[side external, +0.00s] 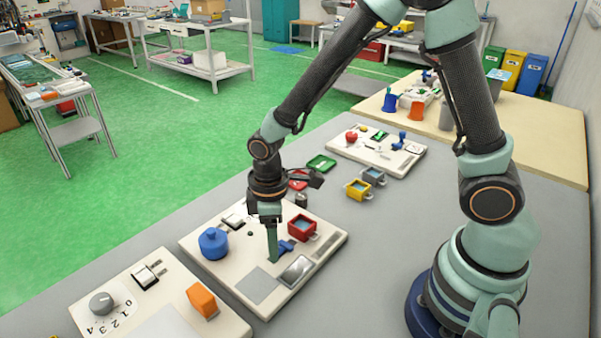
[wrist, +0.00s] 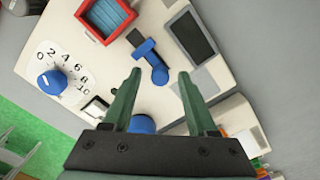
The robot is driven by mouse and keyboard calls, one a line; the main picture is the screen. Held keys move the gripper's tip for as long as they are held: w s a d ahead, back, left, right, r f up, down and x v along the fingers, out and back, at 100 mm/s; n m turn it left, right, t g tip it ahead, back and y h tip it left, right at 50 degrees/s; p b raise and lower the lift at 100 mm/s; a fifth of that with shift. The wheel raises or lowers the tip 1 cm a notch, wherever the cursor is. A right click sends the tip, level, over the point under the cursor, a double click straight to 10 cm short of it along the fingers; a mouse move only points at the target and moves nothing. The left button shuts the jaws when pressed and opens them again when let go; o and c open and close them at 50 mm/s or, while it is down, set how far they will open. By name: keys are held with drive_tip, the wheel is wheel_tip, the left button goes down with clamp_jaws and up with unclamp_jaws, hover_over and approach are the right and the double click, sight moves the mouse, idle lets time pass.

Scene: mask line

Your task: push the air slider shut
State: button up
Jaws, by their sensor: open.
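A blue slider-like part (wrist: 150,60) with a bar across its far end lies on the pale panel (wrist: 215,75) in the wrist view; I take it as the air slider, but no label is readable. In the side view the blue part (side external: 287,245) lies just right of my gripper (side external: 272,252). My gripper (wrist: 160,74) is open and empty, pointing down over the panel. In the wrist view the blue part's near end shows between the fingertips. Whether they touch it cannot be told.
A red box with a blue inside (side external: 301,229) stands close behind the blue part. A dark screen (wrist: 194,38) lies beside it. A blue numbered dial (wrist: 51,82) and a rocker switch (wrist: 96,106) are on the panel. Another panel with an orange block (side external: 202,300) stands in front.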

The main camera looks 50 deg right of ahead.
drive_tip(key=shift+f, duration=0.2)
drive_tip(key=shift+c, duration=0.3)
clamp_jaws()
drive_tip(key=shift+r, duration=0.1)
idle(1.0)
